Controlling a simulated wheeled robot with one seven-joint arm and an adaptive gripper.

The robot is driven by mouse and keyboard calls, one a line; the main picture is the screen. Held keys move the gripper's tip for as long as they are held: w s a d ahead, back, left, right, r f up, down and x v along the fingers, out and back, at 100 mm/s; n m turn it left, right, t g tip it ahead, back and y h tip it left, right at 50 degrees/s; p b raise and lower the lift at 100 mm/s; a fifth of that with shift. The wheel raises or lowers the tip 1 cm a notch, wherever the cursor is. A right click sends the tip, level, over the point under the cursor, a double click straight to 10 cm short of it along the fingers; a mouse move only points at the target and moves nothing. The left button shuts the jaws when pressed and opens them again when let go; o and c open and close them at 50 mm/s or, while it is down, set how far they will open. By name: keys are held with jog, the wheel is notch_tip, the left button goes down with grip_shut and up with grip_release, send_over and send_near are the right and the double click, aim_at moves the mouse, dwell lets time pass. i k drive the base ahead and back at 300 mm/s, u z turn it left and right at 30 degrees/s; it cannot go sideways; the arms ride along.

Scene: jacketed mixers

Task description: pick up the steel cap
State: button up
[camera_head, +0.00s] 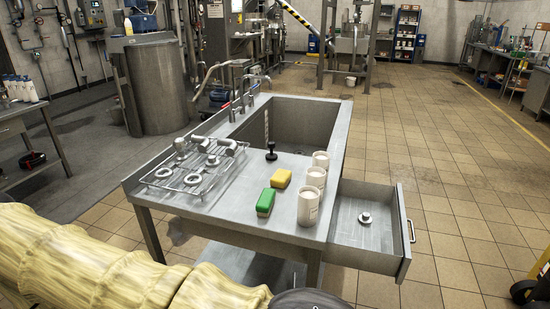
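A small round steel piece with a raised middle, which looks like the steel cap (365,217), lies in the open drawer (346,238) at the right end of the steel sink table. It sits apart from the drawer walls, on the bare drawer floor. Several steel fittings, some ring-shaped, lie on a wire rack (180,192) on the left of the tabletop. My arm, in a yellowish cover, crosses the lower left, with a dark rounded part at the bottom edge. The fingers of my gripper are not in view.
The sink basin (290,122) is behind.

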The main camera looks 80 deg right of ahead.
aim_at(211, 163)
jog(key=z, duration=1.75)
